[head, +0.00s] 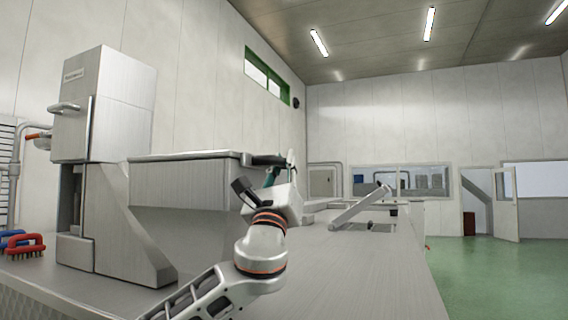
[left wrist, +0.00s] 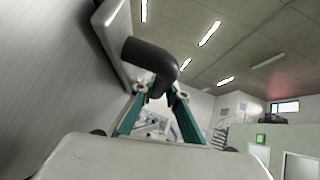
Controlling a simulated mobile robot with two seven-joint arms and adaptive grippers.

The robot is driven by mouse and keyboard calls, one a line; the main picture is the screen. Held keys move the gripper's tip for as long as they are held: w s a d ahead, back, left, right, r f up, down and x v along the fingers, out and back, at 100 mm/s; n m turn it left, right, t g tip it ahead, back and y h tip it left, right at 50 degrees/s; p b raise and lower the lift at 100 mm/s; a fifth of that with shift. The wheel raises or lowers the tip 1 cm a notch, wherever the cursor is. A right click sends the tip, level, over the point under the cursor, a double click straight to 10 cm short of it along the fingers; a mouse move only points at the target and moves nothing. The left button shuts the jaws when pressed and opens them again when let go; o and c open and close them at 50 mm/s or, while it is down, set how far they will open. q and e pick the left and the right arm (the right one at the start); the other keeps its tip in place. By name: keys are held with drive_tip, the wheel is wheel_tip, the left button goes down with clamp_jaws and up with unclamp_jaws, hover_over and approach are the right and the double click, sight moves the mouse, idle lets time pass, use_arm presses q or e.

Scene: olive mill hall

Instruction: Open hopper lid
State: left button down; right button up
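The steel hopper (head: 187,215) stands on the bench, left of centre in the head view. Its flat lid (head: 185,156) lies level on top and looks shut. A dark handle (head: 264,160) juts from the lid's right edge. In the left wrist view the handle (left wrist: 150,56) is a thick black bent bar coming from the lid's edge (left wrist: 112,25). My left gripper (head: 288,164) is at the handle, its teal fingers (left wrist: 160,92) apart, with the bar's bent end between or just before the tips. Contact cannot be told. My right gripper is out of view.
A tall steel machine (head: 105,105) stands left of the hopper. Red and blue brushes (head: 22,243) lie at the bench's left. A tilted grey bar (head: 358,207) rises farther along the bench (head: 375,270). Green floor (head: 490,270) is clear at right.

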use_arm(q)
drive_tip(key=shift+r, duration=0.35)
drive_tip(key=shift+s+a+r, duration=0.1)
drive_tip(key=shift+r+g, duration=0.6)
drive_tip(key=shift+r, duration=0.1)
drive_tip(key=r+g, duration=0.1)
drive_tip(key=r+m+g, duration=0.1)
drive_tip(key=r, duration=0.2)
drive_tip(key=shift+w+r+g, duration=0.15)
drive_tip(key=shift+w+g, duration=0.15)
drive_tip(key=shift+g, duration=0.1)
drive_tip(key=shift+w+d+r+m+g, duration=0.2)
drive_tip(key=shift+w+r+g, duration=0.15)
drive_tip(key=shift+r+g, duration=0.35)
drive_tip(key=shift+w+d+r+m+g, duration=0.2)
drive_tip(key=shift+w+r+g, duration=0.15)
drive_tip(key=shift+r+g, duration=0.3)
drive_tip(key=shift+w+r, duration=0.2)
drive_tip(key=shift+r, duration=0.15)
drive_tip(key=shift+g, duration=0.25)
